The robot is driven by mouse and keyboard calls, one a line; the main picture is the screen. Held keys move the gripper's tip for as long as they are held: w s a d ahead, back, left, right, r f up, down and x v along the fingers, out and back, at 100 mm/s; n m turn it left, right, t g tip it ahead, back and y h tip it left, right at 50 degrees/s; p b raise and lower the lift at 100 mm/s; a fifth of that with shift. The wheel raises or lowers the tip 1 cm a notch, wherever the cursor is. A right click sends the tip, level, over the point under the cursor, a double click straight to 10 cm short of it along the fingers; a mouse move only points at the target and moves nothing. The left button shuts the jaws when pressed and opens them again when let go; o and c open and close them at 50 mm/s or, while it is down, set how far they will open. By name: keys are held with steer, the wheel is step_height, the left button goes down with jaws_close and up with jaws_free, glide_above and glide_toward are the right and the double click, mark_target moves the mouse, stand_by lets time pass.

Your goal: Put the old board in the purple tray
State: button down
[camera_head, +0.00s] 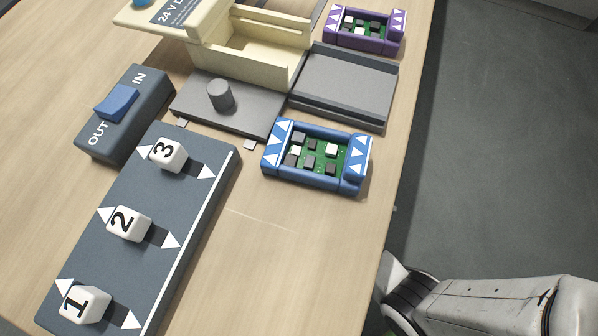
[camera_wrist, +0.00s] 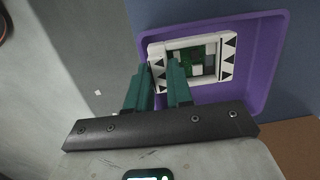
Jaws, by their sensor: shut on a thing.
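In the wrist view, a white-framed board (camera_wrist: 229,58) with black triangles on its ends and a green circuit inside is over or in the purple tray (camera_wrist: 263,62). I take it for the old board. I cannot tell whether it rests on the tray floor. My gripper (camera_wrist: 167,68), with two dark green fingers, is shut on the board's near-left edge. The fingers hide part of that edge. In the head view, neither the gripper, this board nor the purple tray shows.
In the head view, a blue-framed board (camera_head: 316,181) and a purple-framed board (camera_head: 382,49) lie on the wooden table (camera_head: 280,260). An open cream box (camera_head: 262,60), a grey OUT/IN switch (camera_head: 118,104) and a numbered slider panel (camera_head: 190,215) stand there too. Grey floor (camera_head: 490,150) is clear at right.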

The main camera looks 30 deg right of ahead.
steer(key=w+f+b, duration=0.1)
steer(key=f, duration=0.1)
steer(key=w+f+b, duration=0.4)
steer(key=shift+w+d+f, duration=0.2)
steer(key=shift+w+d, duration=0.05)
steer(key=shift+d, duration=0.05)
steer(key=shift+f+b, duration=0.85)
steer(key=shift+f, duration=0.6)
steer(key=shift+a+f, duration=0.1)
steer(key=shift+f, duration=0.05)
steer(key=c, duration=1)
jaws_free()
steer(key=r+p, duration=0.2)
steer(key=r, duration=0.2)
steer(key=d+r+p, duration=0.1)
steer(key=r+p, duration=0.1)
steer(key=r, duration=0.2)
steer(key=r+p, duration=0.2)
steer(key=r, duration=0.2)
steer(key=shift+w+d+r, duration=0.1)
steer(key=shift+w+d, duration=0.05)
steer(key=shift+w, duration=0.25)
